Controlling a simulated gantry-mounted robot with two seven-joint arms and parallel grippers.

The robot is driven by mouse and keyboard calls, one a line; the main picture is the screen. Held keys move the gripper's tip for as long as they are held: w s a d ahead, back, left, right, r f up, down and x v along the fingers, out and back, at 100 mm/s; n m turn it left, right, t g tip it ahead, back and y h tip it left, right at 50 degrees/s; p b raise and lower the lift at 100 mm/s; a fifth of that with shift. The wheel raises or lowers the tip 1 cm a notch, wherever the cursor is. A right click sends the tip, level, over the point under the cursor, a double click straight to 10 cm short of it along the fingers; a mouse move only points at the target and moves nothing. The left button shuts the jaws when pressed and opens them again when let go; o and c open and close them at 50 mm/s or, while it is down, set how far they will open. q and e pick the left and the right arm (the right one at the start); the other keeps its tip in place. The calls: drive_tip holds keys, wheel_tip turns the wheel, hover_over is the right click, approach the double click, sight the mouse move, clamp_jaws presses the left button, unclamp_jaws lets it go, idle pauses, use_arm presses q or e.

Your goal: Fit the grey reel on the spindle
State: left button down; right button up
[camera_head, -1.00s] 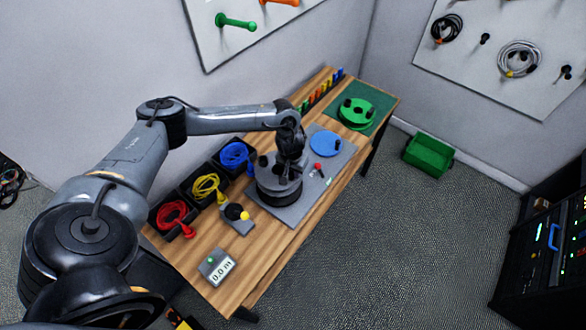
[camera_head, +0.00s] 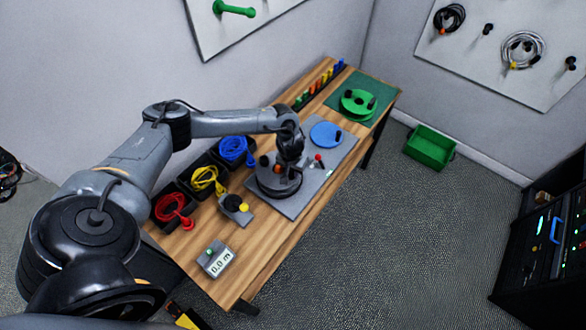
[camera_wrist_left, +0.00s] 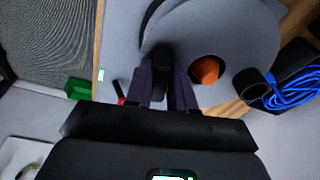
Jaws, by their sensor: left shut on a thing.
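The grey reel (camera_head: 268,182) is a round grey disc with black knobs, above the grey plate (camera_head: 308,204) on the bench. My left gripper (camera_head: 289,162) comes down over it. In the left wrist view, the two fingers (camera_wrist_left: 165,92) are shut on a black knob of the grey reel (camera_wrist_left: 232,28). The spindle's orange tip (camera_wrist_left: 206,69) shows inside the reel's centre hole, nearer one side of it in this view. The rest of the spindle is hidden under the reel, so I cannot tell how low the reel sits. My right gripper is not in view.
Black bins with red (camera_head: 170,207), yellow (camera_head: 204,179) and blue (camera_head: 233,148) cables stand left of the plate. A blue disc (camera_head: 325,134) lies on its far end. A green reel (camera_head: 352,107) sits on a green mat (camera_head: 383,90). A meter (camera_head: 216,260) is near the front.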

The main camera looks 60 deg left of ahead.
use_arm(q)
drive_tip(key=c, duration=0.9)
unclamp_jaws()
